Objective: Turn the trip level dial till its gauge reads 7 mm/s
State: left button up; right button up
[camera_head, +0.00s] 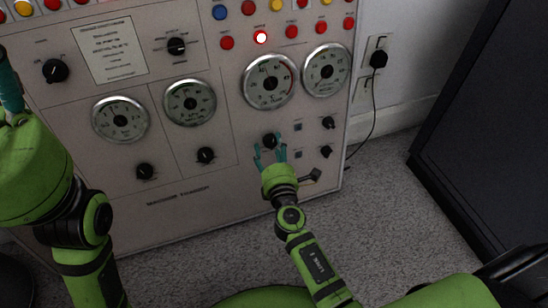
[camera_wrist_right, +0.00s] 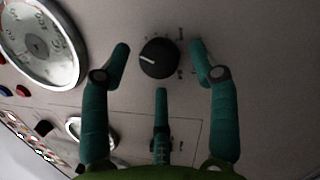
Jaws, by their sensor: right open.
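A round black dial (camera_head: 270,140) with a pale pointer line sits on the panel below a large round gauge (camera_head: 269,80); their labels are too small to read. My right gripper (camera_head: 270,153) is at this dial with its teal fingers spread. In the right wrist view, the dial (camera_wrist_right: 158,58) lies between the two outer fingertips, with visible gaps on both sides, and a third finger points at it from below. The gauge (camera_wrist_right: 38,42) shows at upper left there; its reading is unclear. My left gripper (camera_head: 10,88) is cut off at the left edge.
The panel (camera_head: 190,205) carries other gauges, including one (camera_head: 326,70) at right, and other black knobs (camera_head: 205,155). A lever-like part (camera_head: 311,177) is close to the right of my right gripper. A red button row (camera_head: 291,32) has one lit white.

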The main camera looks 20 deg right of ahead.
jog(key=s+a, duration=0.1)
jog(key=s, duration=1)
jog(key=shift+s+a+r, duration=0.15)
jog(key=shift+s+a, duration=0.15)
jog(key=shift+s, duration=0.05)
